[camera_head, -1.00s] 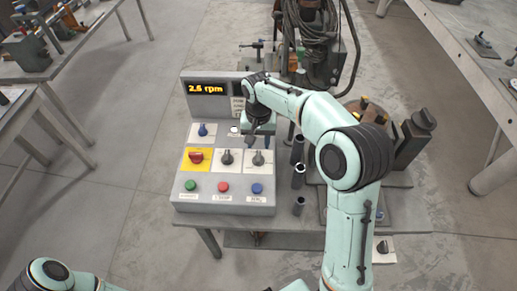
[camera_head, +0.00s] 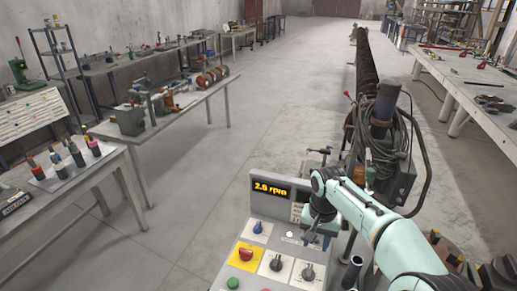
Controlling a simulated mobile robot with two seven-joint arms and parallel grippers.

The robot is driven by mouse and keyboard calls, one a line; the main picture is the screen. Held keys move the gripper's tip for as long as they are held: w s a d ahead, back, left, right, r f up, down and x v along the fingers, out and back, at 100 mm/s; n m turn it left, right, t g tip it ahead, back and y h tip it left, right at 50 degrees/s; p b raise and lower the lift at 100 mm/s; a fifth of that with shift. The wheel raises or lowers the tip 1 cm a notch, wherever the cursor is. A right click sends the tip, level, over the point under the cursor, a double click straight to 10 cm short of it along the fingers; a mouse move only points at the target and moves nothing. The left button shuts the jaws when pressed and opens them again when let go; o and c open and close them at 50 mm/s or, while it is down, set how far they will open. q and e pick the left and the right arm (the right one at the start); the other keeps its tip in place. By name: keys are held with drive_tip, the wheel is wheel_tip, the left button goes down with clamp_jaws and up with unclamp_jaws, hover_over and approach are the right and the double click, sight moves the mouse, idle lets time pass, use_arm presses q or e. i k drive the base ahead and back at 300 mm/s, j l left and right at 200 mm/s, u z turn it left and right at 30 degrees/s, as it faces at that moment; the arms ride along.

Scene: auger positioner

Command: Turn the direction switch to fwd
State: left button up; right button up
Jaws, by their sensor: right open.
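The grey control panel (camera_head: 258,210) stands at the bottom centre-right, its lower part cut off by the picture edge. Two black knob switches on white plates show on it, a left one (camera_head: 276,264) and a right one (camera_head: 308,272). Their labels are too small to read, so I cannot tell which is the direction switch or its setting. My right gripper (camera_head: 316,241) points down in front of the panel's upper right part, above the right black knob in the picture. It is open, holds nothing and appears apart from both knobs. My left gripper is out of view.
The panel also carries a display (camera_head: 271,190) reading about 2.5 rpm, a blue knob (camera_head: 258,227), a red switch on yellow (camera_head: 246,254) and a green button (camera_head: 233,283). A cable-wound machine (camera_head: 385,140) stands behind.

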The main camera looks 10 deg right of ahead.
sight(276, 264)
drive_tip(key=k, duration=1)
